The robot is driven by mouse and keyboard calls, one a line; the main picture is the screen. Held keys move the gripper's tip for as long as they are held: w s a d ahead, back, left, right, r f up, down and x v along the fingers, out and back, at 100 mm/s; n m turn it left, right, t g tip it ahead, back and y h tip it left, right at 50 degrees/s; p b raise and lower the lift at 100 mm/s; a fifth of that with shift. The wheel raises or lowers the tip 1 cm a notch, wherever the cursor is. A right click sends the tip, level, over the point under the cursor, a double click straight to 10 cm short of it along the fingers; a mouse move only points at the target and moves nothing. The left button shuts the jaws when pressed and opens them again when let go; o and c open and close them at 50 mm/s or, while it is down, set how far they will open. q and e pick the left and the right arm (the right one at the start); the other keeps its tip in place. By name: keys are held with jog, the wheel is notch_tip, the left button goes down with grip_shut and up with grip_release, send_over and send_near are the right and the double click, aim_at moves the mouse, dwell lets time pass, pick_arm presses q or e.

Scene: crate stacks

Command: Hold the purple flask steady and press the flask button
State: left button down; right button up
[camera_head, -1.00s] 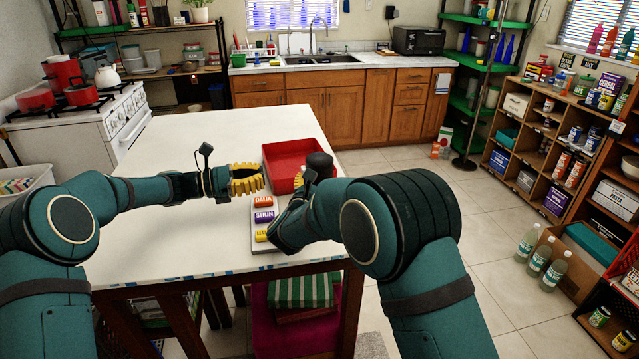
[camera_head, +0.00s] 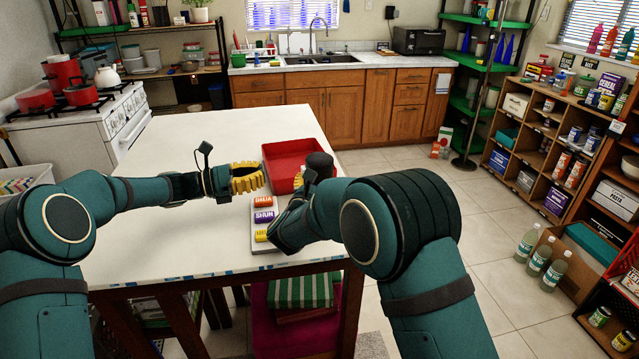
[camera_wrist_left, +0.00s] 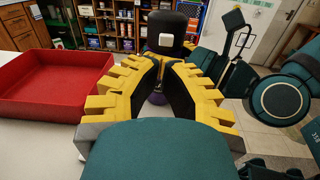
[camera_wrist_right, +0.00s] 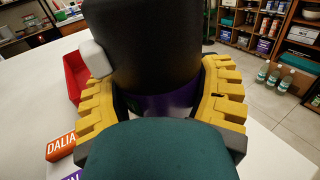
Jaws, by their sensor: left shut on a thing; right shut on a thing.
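The flask has a large black upper part and a purple band, seen in the right wrist view (camera_wrist_right: 160,103). Its black top shows in the head view (camera_head: 320,162). A white button (camera_wrist_right: 95,59) sticks out of its side; it faces my left gripper in the left wrist view (camera_wrist_left: 166,43). My right gripper (camera_wrist_right: 160,92) is shut around the flask at the purple band. My left gripper (camera_head: 247,179) is left of the flask, with a clear gap between. Its fingers are drawn close together, pointing toward the flask, and I see nothing held between them.
A red tray (camera_head: 290,148) lies just behind the grippers on the white table (camera_head: 190,242). A grey board carries an orange DALIA block (camera_head: 264,202), a purple SHUN block (camera_head: 264,217) and a yellow block (camera_head: 262,235). The table's left part is clear.

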pick_arm(q)
jog(key=w+d+n+t+y, duration=0.1)
jog(key=d+n+t+y, duration=0.2)
jog(key=n, duration=0.6)
jog(key=w+d+f+n+t+y, duration=0.1)
jog(key=d+n+t+y, duration=0.2)
jog(key=n+t, duration=0.2)
jog(key=shift+w+n+y, duration=0.3)
jog(key=shift+n+y, duration=0.1)
jog(key=shift+n, duration=1.5)
jog(key=shift+d, duration=0.25)
